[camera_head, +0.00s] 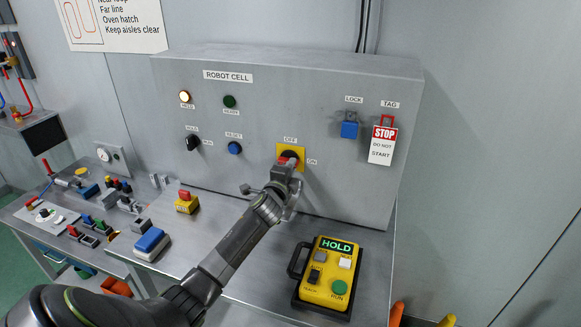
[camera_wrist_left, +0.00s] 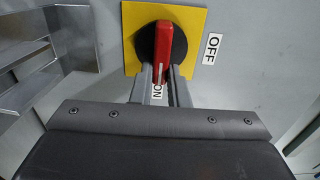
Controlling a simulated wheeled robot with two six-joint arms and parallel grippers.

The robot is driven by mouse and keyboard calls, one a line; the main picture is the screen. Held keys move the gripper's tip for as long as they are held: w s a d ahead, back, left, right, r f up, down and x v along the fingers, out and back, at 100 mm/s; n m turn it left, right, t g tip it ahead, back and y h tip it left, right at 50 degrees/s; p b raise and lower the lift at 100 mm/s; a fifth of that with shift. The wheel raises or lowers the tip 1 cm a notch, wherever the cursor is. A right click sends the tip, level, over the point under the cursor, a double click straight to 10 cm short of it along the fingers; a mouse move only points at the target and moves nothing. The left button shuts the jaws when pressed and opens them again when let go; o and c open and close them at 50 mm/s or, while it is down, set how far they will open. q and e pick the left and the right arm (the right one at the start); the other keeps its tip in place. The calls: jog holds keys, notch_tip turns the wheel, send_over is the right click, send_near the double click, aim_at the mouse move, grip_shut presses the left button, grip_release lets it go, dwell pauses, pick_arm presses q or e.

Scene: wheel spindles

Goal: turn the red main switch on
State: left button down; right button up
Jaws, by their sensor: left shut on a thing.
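The red main switch (camera_wrist_left: 165,45) is a red handle on a black round hub over a yellow square plate (camera_head: 290,148) on the grey panel. OFF is printed above the plate and ON at its right in the head view. In the left wrist view, the handle lies in line with the ON label, and its white mark is at the ON end. My left gripper (camera_head: 289,166) is shut on the handle, with one finger on each side; its fingers (camera_wrist_left: 160,90) also show in the wrist view. The gripper hides part of the switch in the head view. My right gripper is not in view.
A yellow pendant (camera_head: 340,268) showing HOLD lies on the bench's right. A blue lock (camera_head: 349,130) and a STOP tag (camera_head: 382,145) hang right of the switch. Small parts stand at left.

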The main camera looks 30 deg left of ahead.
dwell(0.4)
pick_arm(q)
jog(key=c, duration=1.4)
grip_release()
jog(key=b+v, duration=0.3)
jog(key=v, duration=1.4)
jog(key=shift+s+d, duration=0.15)
jog(key=shift+d, duration=0.05)
jog(key=shift+f, duration=0.1)
